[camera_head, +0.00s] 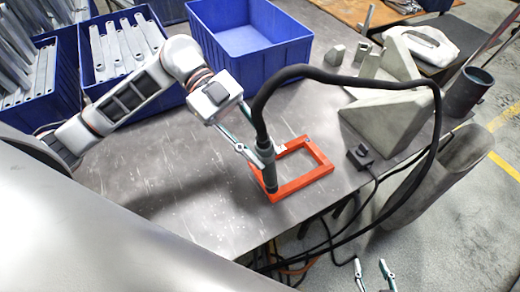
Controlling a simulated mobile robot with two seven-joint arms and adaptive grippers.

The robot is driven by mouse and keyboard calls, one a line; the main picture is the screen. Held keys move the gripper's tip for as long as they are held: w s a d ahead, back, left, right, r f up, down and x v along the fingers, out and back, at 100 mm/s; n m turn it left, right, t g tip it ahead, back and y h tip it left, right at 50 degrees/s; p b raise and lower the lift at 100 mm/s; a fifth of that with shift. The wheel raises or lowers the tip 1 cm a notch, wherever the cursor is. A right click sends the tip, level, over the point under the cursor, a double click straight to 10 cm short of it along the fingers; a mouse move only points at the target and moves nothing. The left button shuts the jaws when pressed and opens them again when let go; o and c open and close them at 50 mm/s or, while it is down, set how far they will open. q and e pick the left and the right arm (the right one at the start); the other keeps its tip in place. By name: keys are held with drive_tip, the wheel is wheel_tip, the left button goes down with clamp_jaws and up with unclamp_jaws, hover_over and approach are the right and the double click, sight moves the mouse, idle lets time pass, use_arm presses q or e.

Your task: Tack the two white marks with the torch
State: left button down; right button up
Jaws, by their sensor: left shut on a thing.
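An orange rectangular frame (306,180) lies flat on the grey metal table (190,200). My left gripper (248,150) is shut on the torch (266,160), a dark upright tool with a thick black hose at its top. The torch stands over the frame's left side, its tip near the front left corner; I cannot tell whether it touches. A small white patch (281,148) shows on the frame's back side by the torch. I cannot make out a second white mark. My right gripper (372,267) is at the bottom edge, fingers apart and empty, away from the frame.
The black hose (437,120) arcs right and down past the table edge. A black clamp-like block (360,155) sits right of the frame. Grey angled brackets (385,125) stand beyond it. Blue bins (240,38) line the back left. The table left of the frame is clear.

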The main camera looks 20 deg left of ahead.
use_arm(q)
drive_tip(key=shift+r+p, duration=1.9)
drive_tip(key=shift+r, duration=0.6)
use_arm(e)
drive_tip(key=shift+t, duration=0.3)
drive_tip(key=r, duration=0.2)
drive_tip(key=w+r, duration=0.1)
drive_tip(key=r, duration=0.2)
drive_tip(key=shift+w+r, duration=0.2)
drive_tip(key=shift+r, duration=0.15)
drive_tip(key=shift+f, duration=0.15)
